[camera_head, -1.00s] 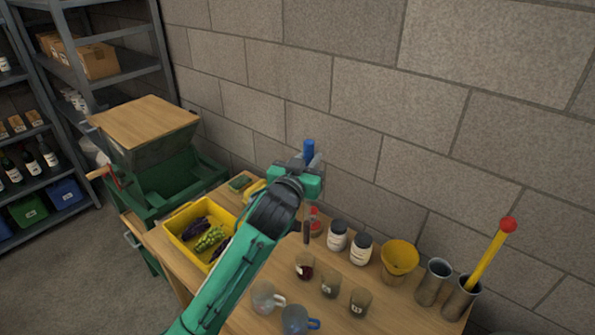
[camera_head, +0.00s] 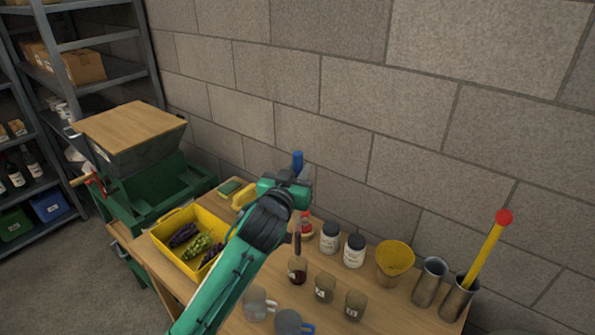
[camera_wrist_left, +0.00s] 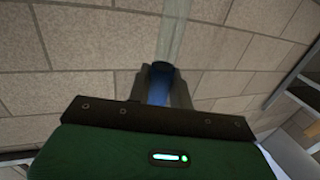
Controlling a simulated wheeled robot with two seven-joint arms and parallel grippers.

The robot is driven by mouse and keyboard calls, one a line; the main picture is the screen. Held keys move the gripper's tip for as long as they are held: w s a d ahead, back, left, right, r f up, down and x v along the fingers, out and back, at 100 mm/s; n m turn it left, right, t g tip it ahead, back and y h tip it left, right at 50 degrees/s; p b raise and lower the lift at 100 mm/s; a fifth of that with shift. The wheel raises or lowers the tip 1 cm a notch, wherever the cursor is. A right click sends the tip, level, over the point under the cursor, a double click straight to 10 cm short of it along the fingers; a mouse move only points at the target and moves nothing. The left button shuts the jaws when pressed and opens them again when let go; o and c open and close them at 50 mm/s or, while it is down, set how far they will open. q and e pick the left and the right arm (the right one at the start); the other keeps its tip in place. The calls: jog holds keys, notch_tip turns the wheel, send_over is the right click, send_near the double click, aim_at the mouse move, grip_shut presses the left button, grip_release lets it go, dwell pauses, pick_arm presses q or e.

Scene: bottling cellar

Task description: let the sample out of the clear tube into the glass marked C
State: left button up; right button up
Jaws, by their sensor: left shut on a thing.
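My left gripper (camera_head: 285,186) is shut on the clear tube, whose blue top (camera_head: 297,162) stands up above the jaws. In the left wrist view the clear tube (camera_wrist_left: 173,35) runs away from the fingers, with blue between them. In the head view the tube's lower part (camera_head: 297,242) looks dark red and hangs upright, its end at or just above the mouth of a glass (camera_head: 297,270) holding dark red liquid. Two more small marked glasses, a nearer one (camera_head: 324,289) and another (camera_head: 355,305), stand to its right. The marks are too small to read surely. My right gripper is out of view.
Two jugs, one clear (camera_head: 258,303) and one bluish (camera_head: 288,321), stand in front. White jars (camera_head: 329,238), a yellow funnel (camera_head: 395,260) and steel cylinders (camera_head: 430,282) line the right. A yellow crate (camera_head: 168,250) with grapes lies left. The wall is close behind.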

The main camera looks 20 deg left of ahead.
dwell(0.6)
pick_arm(q)
jog(key=shift+f, duration=0.2)
jog(key=shift+f+b, duration=1.35)
jog(key=shift+f, duration=0.95)
notch_tip(320, 180, down, 3)
jog(key=shift+f+b, duration=0.15)
jog(key=shift+b, duration=0.75)
jog(key=shift+f, duration=0.4)
dwell(3.4)
